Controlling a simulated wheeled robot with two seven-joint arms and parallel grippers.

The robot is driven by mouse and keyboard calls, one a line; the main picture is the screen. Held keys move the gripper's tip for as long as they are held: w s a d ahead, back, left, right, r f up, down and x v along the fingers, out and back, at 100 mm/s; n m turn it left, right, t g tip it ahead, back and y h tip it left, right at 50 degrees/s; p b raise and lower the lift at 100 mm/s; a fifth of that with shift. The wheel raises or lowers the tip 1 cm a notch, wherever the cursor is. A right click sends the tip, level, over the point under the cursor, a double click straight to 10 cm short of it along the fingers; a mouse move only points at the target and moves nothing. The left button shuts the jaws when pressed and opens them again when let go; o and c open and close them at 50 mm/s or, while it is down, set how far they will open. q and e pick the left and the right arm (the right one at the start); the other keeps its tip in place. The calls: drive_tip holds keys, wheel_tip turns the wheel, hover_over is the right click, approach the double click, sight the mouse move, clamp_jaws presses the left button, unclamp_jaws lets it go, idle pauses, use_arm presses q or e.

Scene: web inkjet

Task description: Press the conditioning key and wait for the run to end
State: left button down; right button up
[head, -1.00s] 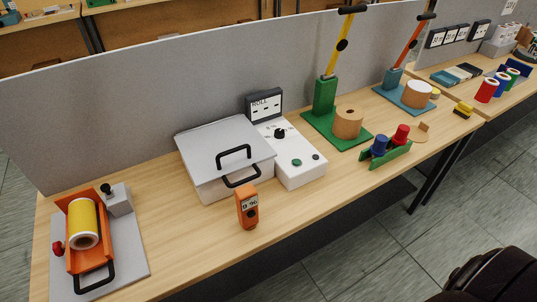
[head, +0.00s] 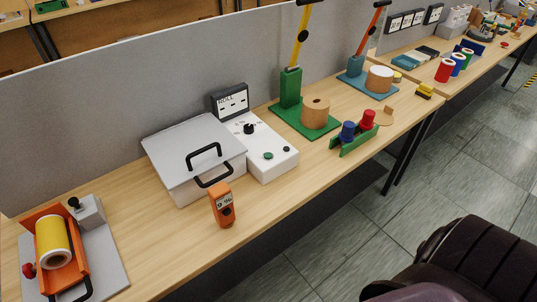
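A white control box (head: 262,147) stands on the wooden bench, beside a grey lidded box (head: 196,157) with black handles. On the control box are a black knob (head: 249,128), a green button (head: 268,156) and a small dark button (head: 286,149). I cannot read any label that tells which is the conditioning key. A dark display (head: 231,100) behind it reads "ROLL", with dashes below. The lid of the grey box looks closed. Neither of my grippers is in view.
An orange handheld meter (head: 223,206) stands in front of the grey box. An orange cradle with a yellow roll (head: 52,240) is at left. A green lever stand (head: 291,88) is to the right. A dark chair-like object (head: 470,262) is at lower right. Bench space between cradle and meter is clear.

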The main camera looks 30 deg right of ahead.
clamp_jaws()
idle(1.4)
